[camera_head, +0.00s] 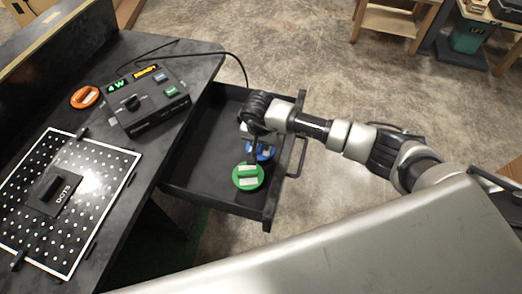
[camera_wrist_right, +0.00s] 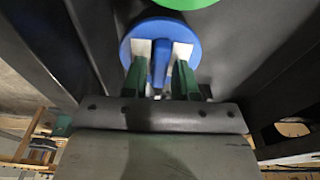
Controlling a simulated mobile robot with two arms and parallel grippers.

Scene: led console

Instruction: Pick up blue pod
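The blue pod (camera_head: 265,152) lies in the open black drawer, partly hidden by my right gripper (camera_head: 251,145). In the right wrist view it is a blue disc (camera_wrist_right: 127,52) with white patches and a raised blue grip. My right gripper (camera_wrist_right: 160,82) points at it, with its two dark green fingers apart, one on each side of the line of the raised grip. I cannot tell whether they touch it. My left gripper is in neither view.
A green pod (camera_head: 248,177) lies in the drawer (camera_head: 200,160) close beside the blue one. The drawer walls and front handle (camera_head: 298,157) surround the arm's reach. A console (camera_head: 147,98), an orange pod (camera_head: 85,97) and a dotted board (camera_head: 100,180) are on the desk.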

